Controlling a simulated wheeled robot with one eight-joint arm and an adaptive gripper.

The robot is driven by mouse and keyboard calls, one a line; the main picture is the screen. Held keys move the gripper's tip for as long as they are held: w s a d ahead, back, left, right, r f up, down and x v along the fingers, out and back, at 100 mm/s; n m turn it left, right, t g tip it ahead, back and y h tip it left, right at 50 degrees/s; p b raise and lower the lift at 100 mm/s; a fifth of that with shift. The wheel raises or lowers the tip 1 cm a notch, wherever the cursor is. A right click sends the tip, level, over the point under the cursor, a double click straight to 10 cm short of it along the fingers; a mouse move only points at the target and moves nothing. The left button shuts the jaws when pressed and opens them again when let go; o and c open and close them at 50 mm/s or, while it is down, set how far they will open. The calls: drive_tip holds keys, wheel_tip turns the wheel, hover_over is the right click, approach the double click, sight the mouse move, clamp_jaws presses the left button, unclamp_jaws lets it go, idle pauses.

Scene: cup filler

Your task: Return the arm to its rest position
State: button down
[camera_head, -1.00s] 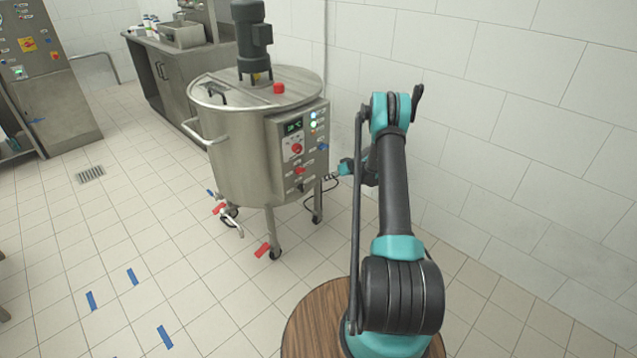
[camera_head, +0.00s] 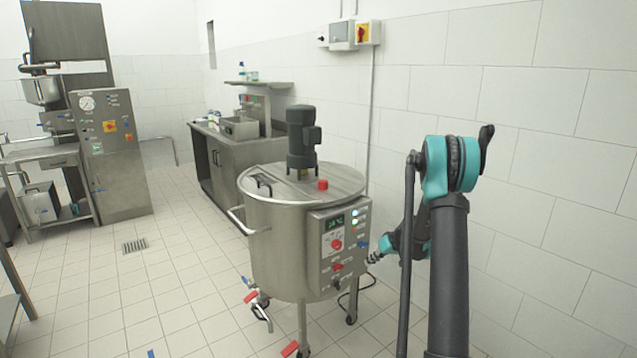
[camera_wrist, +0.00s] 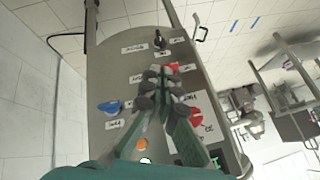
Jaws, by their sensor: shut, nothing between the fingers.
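My arm rises at the right of the head view, bends at a teal elbow and reaches down behind its own upper link. My gripper (camera_head: 373,259) is small there, just right of the control panel (camera_head: 345,250) on the steel mixing tank (camera_head: 272,240). In the wrist view my gripper (camera_wrist: 164,75) is shut and empty, its dark fingers together in front of the panel (camera_wrist: 128,75). The fingers and the teal wrist hide part of the panel. I cannot tell whether the fingertips touch it.
A tiled wall (camera_head: 550,200) stands close on the right. A red knob (camera_head: 336,244) and a blue knob (camera_wrist: 109,107) sit on the panel. A steel counter (camera_head: 222,165) and a filling machine (camera_head: 110,155) stand behind. The floor (camera_head: 170,290) on the left is mostly clear.

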drive_tip(key=s+a+r+m+h, duration=0.15)
drive_tip(key=s+r, duration=0.35)
drive_tip(key=s, duration=0.5)
drive_tip(key=s+a+r+m+h, duration=0.1)
drive_tip(key=s+a+r+h, duration=0.1)
drive_tip(key=s+r, duration=0.65)
drive_tip(key=s+d+f+h, duration=0.1)
drive_tip(key=s+f, duration=0.1)
drive_tip(key=s, duration=1)
drive_tip(key=s+f+m+h, duration=0.1)
drive_tip(key=s+f, duration=0.2)
drive_tip(key=s, duration=0.9)
drive_tip(key=shift+d, duration=0.4)
